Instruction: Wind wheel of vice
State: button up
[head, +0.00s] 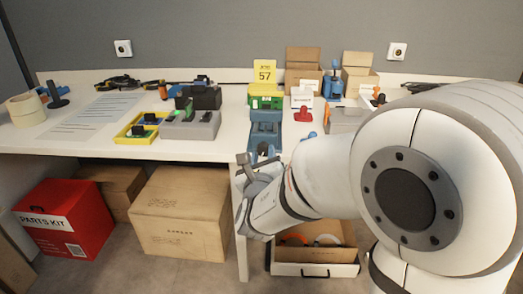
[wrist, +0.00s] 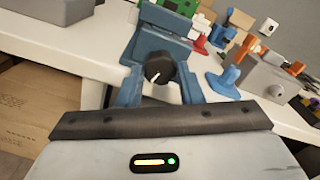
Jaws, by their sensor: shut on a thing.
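The blue vice (head: 265,128) stands at the table's front edge in the head view; its blue body also shows at the top of the wrist view (wrist: 160,40). Its wheel is a black round knob (wrist: 158,68) with a white pointer mark, on the side facing me. My gripper (wrist: 158,82) is shut on this wheel, with one blue finger on each side of it. In the head view my gripper (head: 262,156) is at the front of the vice, and the wheel is too small or hidden to make out there.
Right of the vice are a red-based item (head: 303,115), a small blue piece (wrist: 222,80) and a grey box (wrist: 268,78). Left are a grey block (head: 190,126) and a yellow tray (head: 137,130). A yellow "57" sign (head: 265,73) stands behind. Cartons (head: 180,215) sit under the table.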

jog(key=n+p, duration=0.2)
jog(key=n, duration=0.1)
jog(key=shift+r+n+p, duration=0.15)
jog(key=shift+n+p, duration=0.15)
jog(key=shift+p, duration=0.1)
jog(key=n+p, duration=0.3)
jog(key=shift+n, duration=0.4)
jog(key=n+p, duration=1.2)
jog(key=n, duration=0.1)
jog(key=shift+n+p, duration=0.3)
jog(key=shift+p, duration=0.05)
jog(key=n+p, duration=0.3)
jog(key=n, duration=0.1)
jog(key=shift+p, duration=0.4)
jog(key=shift+f+n+p, duration=0.25)
jog(key=shift+n+p, duration=0.6)
jog(key=shift+n, duration=0.35)
jog(key=o, duration=1)
jog(key=shift+c, duration=0.2)
